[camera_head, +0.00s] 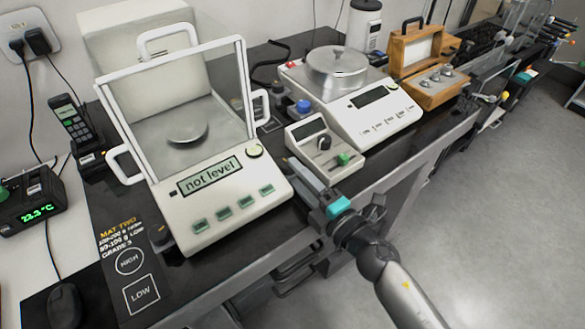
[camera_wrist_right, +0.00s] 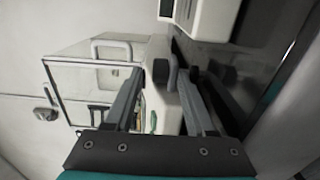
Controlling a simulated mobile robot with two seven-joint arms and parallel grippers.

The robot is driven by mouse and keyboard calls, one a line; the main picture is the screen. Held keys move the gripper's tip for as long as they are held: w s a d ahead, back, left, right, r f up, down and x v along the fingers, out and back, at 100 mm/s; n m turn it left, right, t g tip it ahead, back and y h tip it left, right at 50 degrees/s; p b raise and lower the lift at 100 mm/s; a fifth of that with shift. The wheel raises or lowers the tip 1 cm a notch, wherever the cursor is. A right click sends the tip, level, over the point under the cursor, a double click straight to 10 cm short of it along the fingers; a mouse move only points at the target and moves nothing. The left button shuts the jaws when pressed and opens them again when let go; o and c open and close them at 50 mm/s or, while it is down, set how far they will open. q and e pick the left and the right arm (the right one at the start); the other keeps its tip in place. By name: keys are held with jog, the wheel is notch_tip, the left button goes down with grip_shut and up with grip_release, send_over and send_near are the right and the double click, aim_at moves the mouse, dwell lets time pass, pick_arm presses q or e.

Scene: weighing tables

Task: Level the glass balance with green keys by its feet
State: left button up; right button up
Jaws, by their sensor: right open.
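The glass balance (camera_head: 222,205) with green keys stands on the dark bench at left in the head view, its display (camera_head: 210,175) reading "not level". It also shows in the wrist view, turned sideways, its glass case (camera_wrist_right: 92,75) at left. My right gripper (camera_head: 294,168) is at the balance's right front side. In the wrist view the right gripper (camera_wrist_right: 160,78) is open, with a dark rounded knob (camera_wrist_right: 160,72), apparently a foot, between its fingers against the pale housing. I cannot tell whether the fingers touch it. A dark foot (camera_head: 162,236) shows at the front left corner. My left gripper is not in view.
A wooden weight box (camera_head: 430,85) is further right. A black mouse (camera_head: 64,305) lies at front left.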

jog(key=shift+x, duration=1.1)
jog(key=shift+c, duration=0.2)
grip_shut()
